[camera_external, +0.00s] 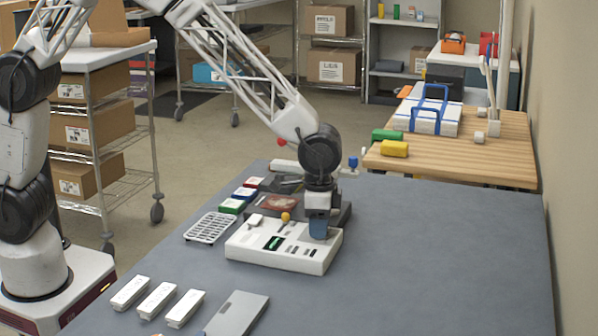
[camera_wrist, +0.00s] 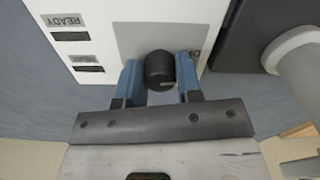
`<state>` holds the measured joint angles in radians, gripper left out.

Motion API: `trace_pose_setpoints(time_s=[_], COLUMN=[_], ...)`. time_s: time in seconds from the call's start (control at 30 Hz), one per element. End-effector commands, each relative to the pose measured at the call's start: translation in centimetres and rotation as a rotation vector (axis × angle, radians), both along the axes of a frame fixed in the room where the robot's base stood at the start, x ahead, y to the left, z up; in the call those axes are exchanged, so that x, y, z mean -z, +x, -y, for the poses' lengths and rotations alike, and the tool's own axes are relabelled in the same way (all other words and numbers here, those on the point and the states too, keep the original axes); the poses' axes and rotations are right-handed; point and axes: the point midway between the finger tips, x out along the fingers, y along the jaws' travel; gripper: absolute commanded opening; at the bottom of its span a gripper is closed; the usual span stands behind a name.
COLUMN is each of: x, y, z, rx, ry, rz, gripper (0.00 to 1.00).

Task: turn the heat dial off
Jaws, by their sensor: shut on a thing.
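The laminator (camera_external: 270,257) is a white box with a control panel on top, standing on the grey table. In the wrist view, the black round heat dial (camera_wrist: 160,68) stands on a grey patch of the white panel (camera_wrist: 100,28). My gripper (camera_external: 319,232) points down at the panel's right end. In the wrist view, its blue fingers (camera_wrist: 160,80) are shut on the dial, one on each side. The dial's pointer mark cannot be made out. In the external view, the dial is hidden by my gripper.
A READY label (camera_wrist: 62,20) and a dark window lie left of the dial. An orange-yellow knob (camera_external: 286,217) stands on the panel. A white rack (camera_external: 210,228) and several white blocks (camera_external: 157,300) lie nearby. The grey table (camera_external: 450,260) is clear at right.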

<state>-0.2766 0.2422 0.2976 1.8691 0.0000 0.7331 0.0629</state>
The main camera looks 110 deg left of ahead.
Motion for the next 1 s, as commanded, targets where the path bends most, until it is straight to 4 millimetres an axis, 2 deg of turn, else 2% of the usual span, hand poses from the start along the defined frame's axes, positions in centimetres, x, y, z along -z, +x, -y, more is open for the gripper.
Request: trace_pose_setpoints(time_s=[0.33,0.83,0.87,1.0], x=[-0.05,-0.03,-0.03,-0.02], y=[0.0,0.0,0.0,0.01], z=[0.0,0.0,0.0,0.0], rx=[-0.17,-0.195,-0.195,-0.194], ry=[0.0,0.0,0.0,0.0], rz=[0.0,0.0,0.0,0.0], gripper=[0.09,0.09,0.36,0.57])
